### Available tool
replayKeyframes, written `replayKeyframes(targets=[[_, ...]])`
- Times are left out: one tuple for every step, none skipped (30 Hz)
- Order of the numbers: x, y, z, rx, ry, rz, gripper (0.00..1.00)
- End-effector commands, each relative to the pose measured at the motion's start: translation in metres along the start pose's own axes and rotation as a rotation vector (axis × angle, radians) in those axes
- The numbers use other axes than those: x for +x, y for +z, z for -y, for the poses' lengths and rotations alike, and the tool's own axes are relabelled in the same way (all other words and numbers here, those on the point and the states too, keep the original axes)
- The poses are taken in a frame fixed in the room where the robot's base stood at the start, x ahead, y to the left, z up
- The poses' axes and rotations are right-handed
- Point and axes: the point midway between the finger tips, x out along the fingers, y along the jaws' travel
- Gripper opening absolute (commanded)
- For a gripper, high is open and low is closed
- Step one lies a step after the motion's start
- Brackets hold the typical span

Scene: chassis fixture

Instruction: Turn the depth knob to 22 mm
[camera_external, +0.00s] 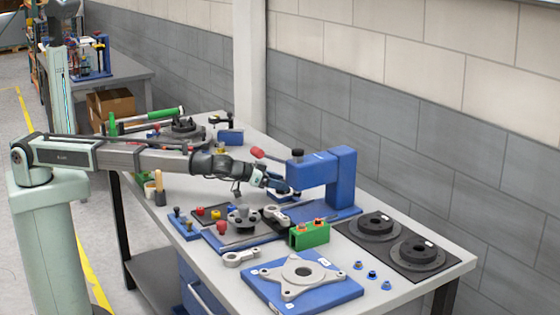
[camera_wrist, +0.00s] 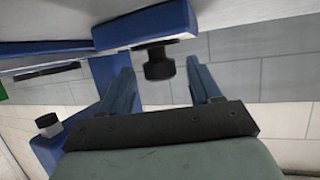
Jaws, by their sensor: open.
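A black knob (camera_wrist: 158,64) on a blue part of the fixture shows in the wrist view, between and beyond my open fingertips, with no visible contact. In the external view my gripper (camera_external: 282,188) is beside the blue fixture (camera_external: 336,180), low under its overhanging head, and hides most of what is there. My gripper also shows in the wrist view (camera_wrist: 162,78), with nothing held. Another black knob (camera_external: 297,153) sits on top of the blue head. I cannot read any depth scale or tell which knob is the depth knob.
A red-tipped lever (camera_external: 257,153) sticks out left of the blue head. A green block (camera_external: 310,234) and a blue plate with a grey flange (camera_external: 298,273) stand nearer the front. Two dark discs (camera_external: 374,225) (camera_external: 418,253) lie on a black mat at right. A wall runs behind the bench.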

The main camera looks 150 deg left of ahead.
Motion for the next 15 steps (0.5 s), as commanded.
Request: replayKeyframes(targets=[[-0.004,0.0,0.0,0.0,0.0,0.0,0.63],[-0.007,0.0,0.0,0.0,0.0,0.0,0.63],[-0.011,0.0,0.001,0.0,0.0,-0.001,0.63],[-0.015,0.0,0.001,0.0,0.0,-0.001,0.63],[-0.02,0.0,0.001,0.0,0.0,-0.001,0.63],[-0.026,0.001,0.002,0.0,0.0,-0.001,0.63],[-0.032,0.001,0.002,0.0,0.0,-0.001,0.63],[-0.038,0.001,0.002,0.0,0.001,-0.001,0.63],[-0.046,0.001,0.002,0.0,0.001,-0.001,0.63],[-0.052,0.001,0.001,0.0,0.002,-0.001,0.63],[-0.058,0.002,0.001,0.0,0.002,-0.001,0.63],[-0.066,0.002,0.001,0.0,0.001,0.0,0.63],[-0.072,0.001,0.002,0.0,0.001,-0.001,0.63],[-0.078,0.001,0.002,0.0,0.001,-0.001,0.63],[-0.086,0.001,0.002,0.0,0.001,-0.001,0.63]])
